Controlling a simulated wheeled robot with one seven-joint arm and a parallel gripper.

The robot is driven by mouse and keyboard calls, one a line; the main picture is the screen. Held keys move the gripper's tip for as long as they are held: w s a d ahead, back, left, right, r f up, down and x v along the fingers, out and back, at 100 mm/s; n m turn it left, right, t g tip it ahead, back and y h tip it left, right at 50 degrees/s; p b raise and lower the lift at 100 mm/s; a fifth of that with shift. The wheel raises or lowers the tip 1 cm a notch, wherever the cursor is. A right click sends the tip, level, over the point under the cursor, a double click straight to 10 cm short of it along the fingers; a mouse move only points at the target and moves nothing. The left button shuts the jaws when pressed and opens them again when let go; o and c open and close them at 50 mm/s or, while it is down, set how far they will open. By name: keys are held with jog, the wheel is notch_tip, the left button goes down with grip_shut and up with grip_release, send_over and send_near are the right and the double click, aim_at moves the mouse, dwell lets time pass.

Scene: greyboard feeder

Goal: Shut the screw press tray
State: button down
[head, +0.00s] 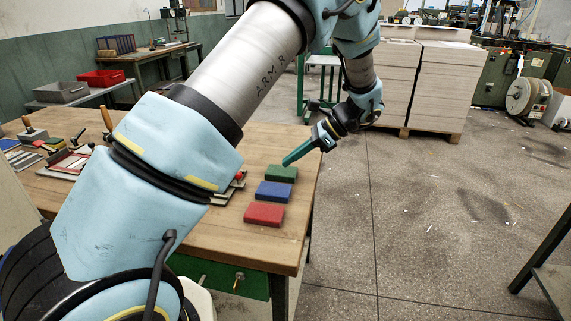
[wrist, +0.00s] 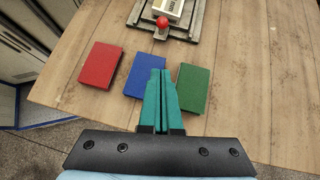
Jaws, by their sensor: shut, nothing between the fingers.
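A grey metal frame (wrist: 199,25) with a red ball knob (wrist: 162,21) and a pale block with print (wrist: 168,8) lies on the wooden table, cut off by the top edge of the wrist view. In the head view most of it is hidden behind my arm. I cannot tell for sure whether this is the screw press tray, or how far open it is. My gripper (head: 287,161) has green fingers, shut and empty, pointing down-left above the table's right edge. In the wrist view the fingertips (wrist: 160,72) are near the blue and green books, short of the red knob.
Red (head: 264,215), blue (head: 273,191) and green (head: 281,173) books lie in a row along the table's (head: 262,142) right edge. Tools and another small device (head: 68,163) are at the left. Stacked board (head: 443,85) stands on a pallet behind. The floor at right is mostly clear.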

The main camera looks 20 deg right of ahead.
aim_at(241, 182)
jog(key=p+x, duration=0.2)
jog(key=x, duration=0.6)
jog(key=shift+a+f, duration=0.1)
jog(key=shift+a, duration=0.2)
jog(key=shift+w+a+r+p, duration=0.2)
jog(key=shift+a+p, duration=0.2)
jog(key=shift+a, duration=0.2)
jog(key=shift+w+a+r+p, duration=0.2)
jog(key=shift+a+p, duration=0.2)
jog(key=shift+a, duration=0.15)
jog(key=shift+w+a, duration=0.2)
jog(key=shift+a, duration=0.4)
jog(key=shift+a, duration=0.1)
jog(key=w+a, duration=0.2)
jog(key=a, duration=0.1)
jog(key=w+a, duration=0.2)
jog(key=a, duration=0.2)
jog(key=w+a, duration=0.2)
jog(key=a, duration=0.1)
jog(key=shift+a, duration=0.4)
